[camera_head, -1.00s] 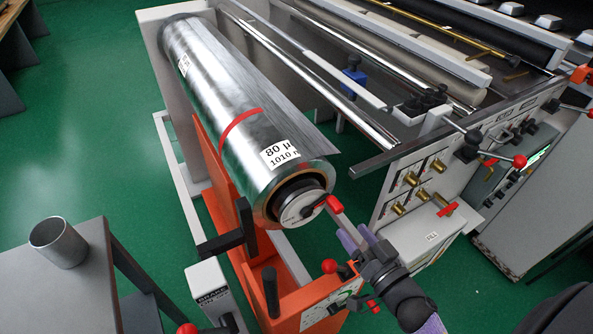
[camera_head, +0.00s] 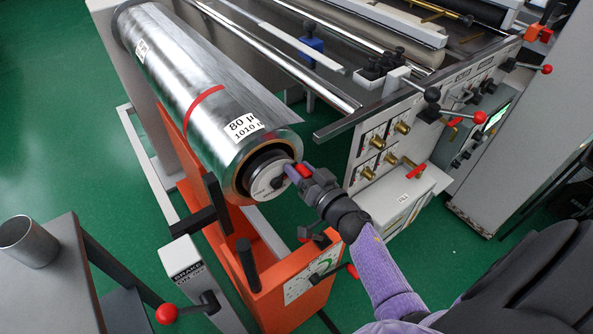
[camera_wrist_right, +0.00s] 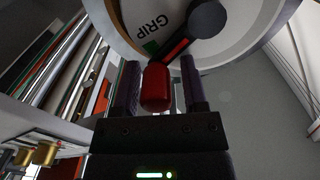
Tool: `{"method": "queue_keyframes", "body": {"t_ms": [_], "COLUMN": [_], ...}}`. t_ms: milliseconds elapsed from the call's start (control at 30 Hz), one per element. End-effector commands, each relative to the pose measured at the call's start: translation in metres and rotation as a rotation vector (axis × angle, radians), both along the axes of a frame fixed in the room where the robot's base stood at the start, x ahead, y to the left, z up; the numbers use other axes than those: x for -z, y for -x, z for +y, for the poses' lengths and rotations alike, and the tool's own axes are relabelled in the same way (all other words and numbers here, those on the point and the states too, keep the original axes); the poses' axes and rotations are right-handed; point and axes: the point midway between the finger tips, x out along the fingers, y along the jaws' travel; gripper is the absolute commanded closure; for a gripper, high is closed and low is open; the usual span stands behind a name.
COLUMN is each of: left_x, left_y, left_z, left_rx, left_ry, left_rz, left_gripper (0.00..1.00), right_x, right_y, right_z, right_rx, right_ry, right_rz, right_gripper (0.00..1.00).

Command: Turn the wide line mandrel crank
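The mandrel crank is at the near end of the foil roll (camera_head: 205,90), on a pale end disc (camera_head: 268,182). Its red knob (camera_head: 304,170) sits at my right gripper (camera_head: 296,172). In the right wrist view, the red knob (camera_wrist_right: 156,88) is between the two dark fingers of my right gripper (camera_wrist_right: 160,88), with a gap on each side, so the gripper is open around it. A dark crank arm (camera_wrist_right: 180,48) runs from the knob up to a round hub (camera_wrist_right: 210,18) on the disc marked "GRIP". My left gripper is not in view.
An orange stand (camera_head: 275,290) is below the roll. A brake lever with a red knob (camera_head: 167,314) is at the lower left, near a grey table (camera_head: 50,285) with a metal cup (camera_head: 28,243). The machine panel (camera_head: 385,140) with brass knobs is to the right.

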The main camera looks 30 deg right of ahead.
Motion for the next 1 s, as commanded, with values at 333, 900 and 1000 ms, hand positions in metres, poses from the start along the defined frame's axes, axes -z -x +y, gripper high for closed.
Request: {"method": "queue_keyframes", "body": {"t_ms": [333,900,1000], "left_x": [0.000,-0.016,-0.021], "left_y": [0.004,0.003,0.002], "left_z": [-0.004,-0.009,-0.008], "left_rx": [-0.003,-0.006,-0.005], "left_ry": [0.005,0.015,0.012], "left_rz": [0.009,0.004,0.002], "left_gripper": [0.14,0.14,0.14], "right_x": [0.001,-0.014,-0.018], "right_y": [0.000,0.001,0.001], "right_z": [-0.001,0.005,0.009], "right_rx": [0.001,0.002,0.003], "right_ry": [0.000,0.258,0.351], "right_rz": [0.002,-0.017,-0.024], "right_gripper": [1.00,1.00,1.00]}}
